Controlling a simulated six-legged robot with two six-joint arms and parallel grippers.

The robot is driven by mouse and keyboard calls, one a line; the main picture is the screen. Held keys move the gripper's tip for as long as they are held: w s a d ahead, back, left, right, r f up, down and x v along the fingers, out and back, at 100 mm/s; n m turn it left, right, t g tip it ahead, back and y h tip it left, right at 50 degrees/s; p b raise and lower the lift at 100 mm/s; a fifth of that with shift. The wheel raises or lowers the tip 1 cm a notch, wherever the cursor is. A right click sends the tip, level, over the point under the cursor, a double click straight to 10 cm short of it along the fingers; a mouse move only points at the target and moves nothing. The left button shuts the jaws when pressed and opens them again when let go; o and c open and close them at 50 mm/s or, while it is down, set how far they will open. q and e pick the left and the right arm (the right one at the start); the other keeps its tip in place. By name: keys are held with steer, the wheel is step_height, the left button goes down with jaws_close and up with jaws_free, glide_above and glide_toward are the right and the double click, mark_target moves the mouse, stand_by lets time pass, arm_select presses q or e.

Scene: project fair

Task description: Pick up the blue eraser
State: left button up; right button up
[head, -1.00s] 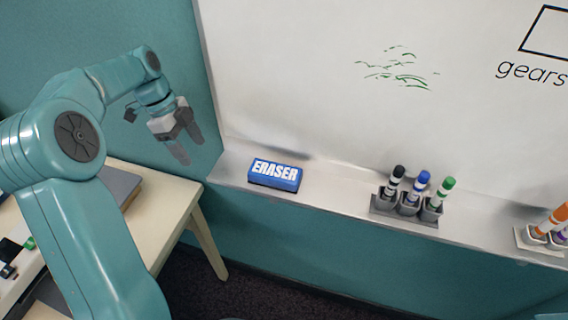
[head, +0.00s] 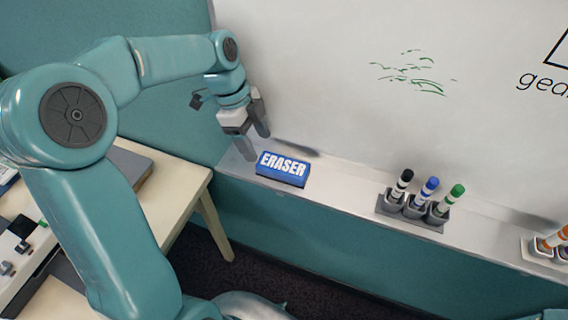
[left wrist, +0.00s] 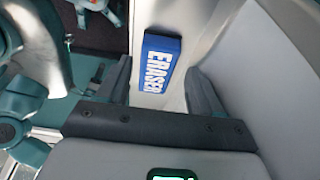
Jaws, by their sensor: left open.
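The blue eraser (head: 283,169), with white ERASER lettering, lies on the left part of the whiteboard's ledge (head: 340,188). My left gripper (head: 258,146) is open and empty, above the ledge just left of and above the eraser in the head view. In the left wrist view the eraser (left wrist: 158,65) shows beyond and between the two dark fingers (left wrist: 160,92), apart from them as far as I can tell. My right gripper is not in view.
A grey holder (head: 411,210) with black, blue and green markers stands further right on the ledge. Another holder (head: 541,250) is at the right edge. The whiteboard (head: 320,70) rises behind. A cream table (head: 185,190) stands at the left. The ledge between eraser and markers is clear.

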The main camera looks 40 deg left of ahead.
mark_target(283, 164)
arm_select(q)
steer(key=d, duration=0.2)
steer(key=shift+w+d+r, duration=0.1)
steer(key=shift+w+d, duration=0.1)
steer(key=shift+d, duration=0.1)
steer(key=shift+w+d+p, duration=0.3)
steer(key=shift+d, duration=0.25)
steer(key=x, duration=0.5)
steer(key=shift+d+r, duration=0.1)
steer(key=shift+d, duration=0.2)
steer(key=shift+w+f, duration=0.15)
steer(key=shift+f, duration=0.1)
steer(key=shift+d, duration=0.1)
steer(key=c, duration=0.7)
